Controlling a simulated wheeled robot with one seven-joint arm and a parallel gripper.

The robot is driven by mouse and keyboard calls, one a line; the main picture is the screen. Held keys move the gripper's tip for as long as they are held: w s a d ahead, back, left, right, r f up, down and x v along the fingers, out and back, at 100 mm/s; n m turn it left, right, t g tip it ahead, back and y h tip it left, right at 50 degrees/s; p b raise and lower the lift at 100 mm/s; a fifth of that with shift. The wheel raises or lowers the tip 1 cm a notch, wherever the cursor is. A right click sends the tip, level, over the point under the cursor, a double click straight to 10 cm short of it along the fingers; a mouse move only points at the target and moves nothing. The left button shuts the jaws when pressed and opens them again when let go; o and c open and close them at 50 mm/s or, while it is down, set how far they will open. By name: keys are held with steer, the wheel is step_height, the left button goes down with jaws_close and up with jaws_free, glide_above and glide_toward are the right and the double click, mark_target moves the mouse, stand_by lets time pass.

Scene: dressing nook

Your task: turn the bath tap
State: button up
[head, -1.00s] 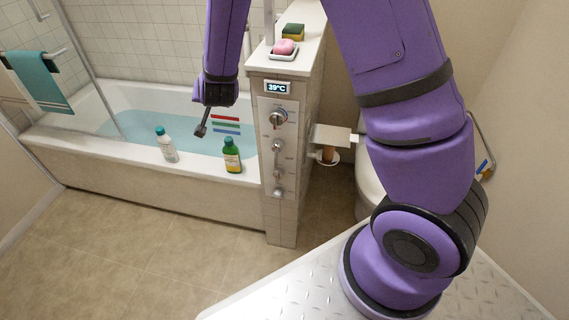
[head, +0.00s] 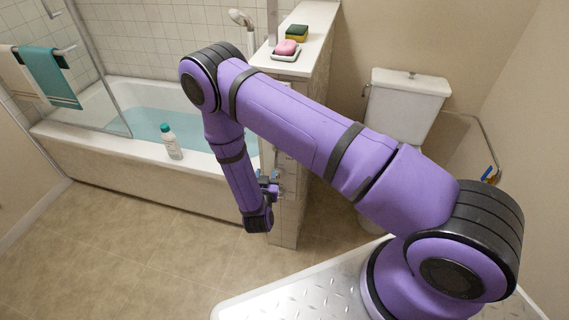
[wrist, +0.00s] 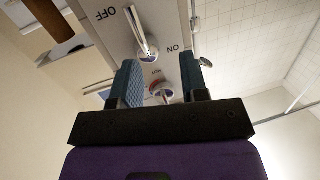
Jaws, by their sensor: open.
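The bath's control panel is on the tiled pillar (head: 288,215); my arm hides most of its controls in the head view. In the wrist view, which is upside down, a chrome lever (wrist: 142,33) stands out from the panel between OFF and ON markings. A round control (wrist: 162,91) with a red-marked scale shows between my finger pads. My gripper (head: 270,181) is close to the front of the pillar. In the wrist view my gripper (wrist: 161,72) is open, with nothing visible held. The lever lies beyond its fingertips; I cannot tell if either finger touches anything.
The filled bath (head: 100,152) is left of the pillar, with a white bottle (head: 170,142) on its rim. Pink soap (head: 286,47) and a sponge (head: 297,32) sit on the pillar ledge. A toilet (head: 405,100) is behind right. The left floor is clear.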

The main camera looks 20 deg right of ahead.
mark_target(276, 164)
steer(key=s+d+f+t, duration=0.1)
steer(key=s+d+f, duration=0.1)
steer(key=s, duration=0.1)
steer(key=shift+n+h, duration=0.3)
steer(key=shift+n, duration=0.1)
steer(key=x, duration=1)
steer(key=shift+w+f, duration=0.25)
steer(key=shift+w, duration=0.1)
jaws_close()
